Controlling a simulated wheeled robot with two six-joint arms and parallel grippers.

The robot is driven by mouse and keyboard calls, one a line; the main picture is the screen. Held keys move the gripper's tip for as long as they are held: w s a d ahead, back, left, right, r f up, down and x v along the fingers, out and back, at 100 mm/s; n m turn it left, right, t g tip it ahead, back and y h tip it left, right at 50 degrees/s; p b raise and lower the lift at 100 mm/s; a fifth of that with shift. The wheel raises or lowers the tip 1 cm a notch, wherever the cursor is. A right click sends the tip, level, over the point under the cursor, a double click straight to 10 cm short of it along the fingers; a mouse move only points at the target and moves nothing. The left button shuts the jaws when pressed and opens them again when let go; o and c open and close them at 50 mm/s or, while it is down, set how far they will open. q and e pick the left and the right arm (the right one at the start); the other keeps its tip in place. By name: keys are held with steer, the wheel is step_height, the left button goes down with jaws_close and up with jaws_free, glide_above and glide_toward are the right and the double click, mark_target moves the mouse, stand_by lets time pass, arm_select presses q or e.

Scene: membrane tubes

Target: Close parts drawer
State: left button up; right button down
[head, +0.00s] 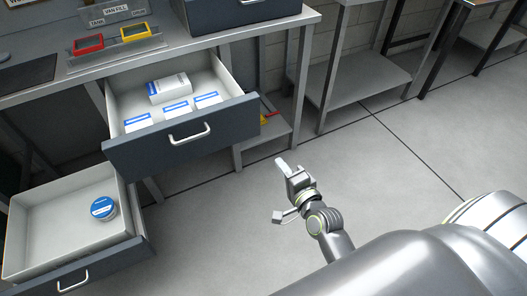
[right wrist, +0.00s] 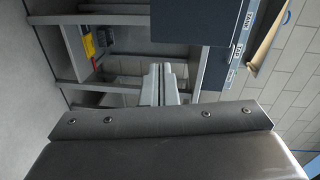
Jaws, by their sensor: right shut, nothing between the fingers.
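Two drawers stand open in the head view. The upper drawer (head: 134,153) under the bench has a dark front and a pale handle (head: 189,134); white boxes with blue labels (head: 170,88) lie inside it. The lower drawer (head: 65,227), at the left, holds a round tin with a blue lid (head: 103,208). Which one is the parts drawer I cannot tell. My right gripper (head: 281,165) is shut and empty, over the floor to the right of the upper drawer and apart from it. Its fingers show in the right wrist view (right wrist: 158,82). My left gripper is out of view.
The bench top (head: 190,42) carries a red tray (head: 88,44) and a yellow tray (head: 135,32). Its leg (head: 302,85) and low shelf are right of the upper drawer. Another bench (head: 355,80) stands at the back. The floor around my right gripper is clear.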

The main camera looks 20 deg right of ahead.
step_height(320, 180, up, 3)
steer(key=m+t, duration=0.1)
steer(key=p, duration=0.3)
glide_toward(254, 122)
steer(key=w, duration=0.5)
steer(key=shift+w, duration=0.1)
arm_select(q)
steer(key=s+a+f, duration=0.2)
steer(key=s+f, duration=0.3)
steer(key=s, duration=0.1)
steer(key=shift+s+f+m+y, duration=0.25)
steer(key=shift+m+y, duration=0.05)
arm_select(e)
steer(key=shift+w+f, duration=0.15)
steer(key=shift+w, duration=0.7)
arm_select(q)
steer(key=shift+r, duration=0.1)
arm_select(e)
steer(key=shift+w+a, duration=0.1)
steer(key=shift+w, duration=0.05)
